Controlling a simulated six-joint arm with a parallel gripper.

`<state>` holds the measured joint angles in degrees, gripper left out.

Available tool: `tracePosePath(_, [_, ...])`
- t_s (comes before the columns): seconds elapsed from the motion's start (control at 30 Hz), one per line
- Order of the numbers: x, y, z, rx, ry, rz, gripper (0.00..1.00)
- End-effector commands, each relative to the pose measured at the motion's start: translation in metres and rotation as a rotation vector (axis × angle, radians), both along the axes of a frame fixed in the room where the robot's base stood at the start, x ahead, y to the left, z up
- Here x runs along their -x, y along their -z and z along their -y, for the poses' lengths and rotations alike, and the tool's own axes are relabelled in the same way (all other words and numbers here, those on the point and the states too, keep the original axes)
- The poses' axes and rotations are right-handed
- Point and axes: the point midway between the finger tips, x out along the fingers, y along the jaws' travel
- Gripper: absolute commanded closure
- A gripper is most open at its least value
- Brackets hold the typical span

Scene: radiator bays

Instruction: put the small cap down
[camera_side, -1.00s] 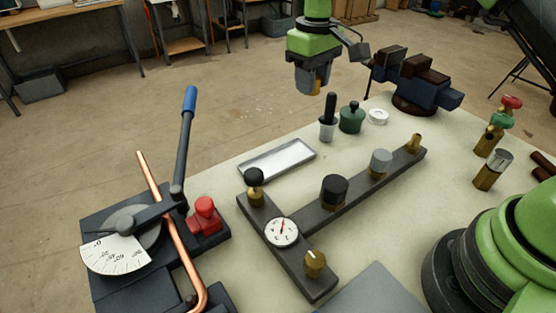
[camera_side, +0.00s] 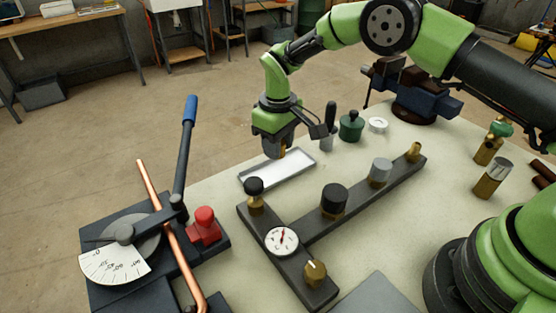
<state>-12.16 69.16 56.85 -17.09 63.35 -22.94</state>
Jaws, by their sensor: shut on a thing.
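My gripper (camera_side: 275,152) points down over the shallow silver tray (camera_side: 262,182), near its upper edge in the picture. It is shut on the small cap (camera_side: 282,153), of which only a little brass colour shows between the dark fingers. The cap appears to be just above the tray; I cannot tell whether it touches it. The bare part of the tray that I can see is empty.
A dark manifold bar (camera_side: 300,222) with black cap (camera_side: 334,198), grey cap (camera_side: 380,171) and a gauge (camera_side: 282,240) lies in front. A blue-handled bender (camera_side: 184,160) stands left.

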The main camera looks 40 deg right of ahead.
Motion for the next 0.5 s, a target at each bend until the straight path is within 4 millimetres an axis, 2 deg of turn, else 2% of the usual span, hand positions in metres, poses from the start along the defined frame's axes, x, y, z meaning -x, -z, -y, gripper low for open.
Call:
tracePosePath(0.3, [0.0, 0.04, 0.0, 0.0, -0.001, 0.001, 0.97])
tracePosePath(0.5, [-0.001, 0.043, 0.0, -0.001, 0.0, 0.003, 0.97])
